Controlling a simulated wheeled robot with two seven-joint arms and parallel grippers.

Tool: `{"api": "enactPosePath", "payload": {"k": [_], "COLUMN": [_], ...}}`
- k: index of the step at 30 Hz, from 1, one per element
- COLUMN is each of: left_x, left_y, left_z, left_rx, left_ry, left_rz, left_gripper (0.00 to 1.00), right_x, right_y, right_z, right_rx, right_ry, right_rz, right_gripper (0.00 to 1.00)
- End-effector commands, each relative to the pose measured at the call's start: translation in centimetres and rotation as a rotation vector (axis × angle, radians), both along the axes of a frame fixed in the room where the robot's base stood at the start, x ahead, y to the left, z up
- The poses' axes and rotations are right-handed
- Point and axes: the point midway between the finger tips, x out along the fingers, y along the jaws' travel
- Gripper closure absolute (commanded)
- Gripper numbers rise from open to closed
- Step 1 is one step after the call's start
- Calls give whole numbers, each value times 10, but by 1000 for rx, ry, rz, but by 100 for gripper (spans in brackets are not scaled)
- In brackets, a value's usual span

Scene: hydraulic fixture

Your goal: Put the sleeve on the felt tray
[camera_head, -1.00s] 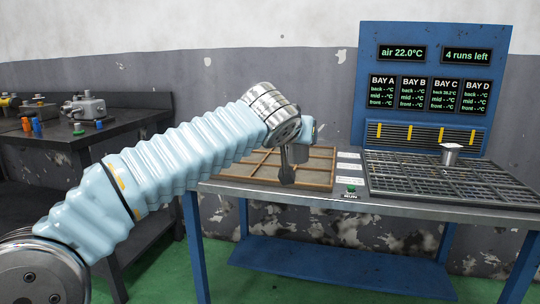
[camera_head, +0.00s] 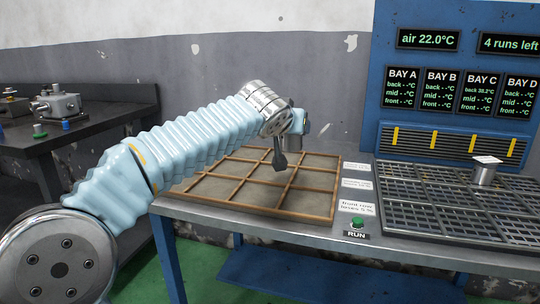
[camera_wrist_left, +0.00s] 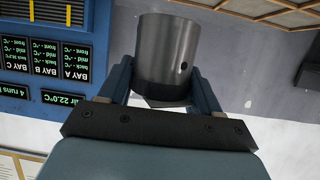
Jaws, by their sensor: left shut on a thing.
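My left gripper (camera_wrist_left: 163,95) is shut on a grey metal sleeve (camera_wrist_left: 168,48), which has a small dark hole in its side. In the head view the left gripper (camera_head: 283,150) is above the back part of the felt tray (camera_head: 262,209), and the arm mostly hides the sleeve. The tray is a wooden frame with dividers and a grey-brown floor in several compartments; the compartments I can see look empty. My right gripper is not in view.
White cards and a green RUN button (camera_head: 357,222) sit between. A blue display panel (camera_head: 456,75) stands behind. A dark bench (camera_head: 90,125) is at left.

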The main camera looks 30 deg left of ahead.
Motion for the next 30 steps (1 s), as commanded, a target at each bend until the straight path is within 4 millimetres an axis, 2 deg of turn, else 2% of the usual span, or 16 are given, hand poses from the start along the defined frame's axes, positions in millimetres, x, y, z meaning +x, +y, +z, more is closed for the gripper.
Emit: {"api": "enactPosePath", "payload": {"k": [1, 4, 6, 10, 19, 21, 24, 30], "left_x": [7, 21, 27, 35, 44, 44, 44, 44], "left_y": [13, 36, 45, 59, 74, 72, 71, 72], "left_z": [-1, -15, -34, -53, -74, -92, -105, -104], "left_rx": [0, 2, 1, 1, 0, 1, 1, 0], "left_ry": [1, 1, 2, 0, 0, -2, -3, -4], "left_rz": [4, 5, 3, 2, 2, -1, -2, -1], "left_gripper": [85, 85, 85, 85, 85, 85, 85, 85], "right_x": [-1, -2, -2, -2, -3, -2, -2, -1], "right_y": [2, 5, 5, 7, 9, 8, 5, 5], "right_z": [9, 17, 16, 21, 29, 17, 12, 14], "right_rx": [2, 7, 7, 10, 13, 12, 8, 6], "right_ry": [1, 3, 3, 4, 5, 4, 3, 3], "right_rz": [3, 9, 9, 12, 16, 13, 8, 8], "right_gripper": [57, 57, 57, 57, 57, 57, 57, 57]}}
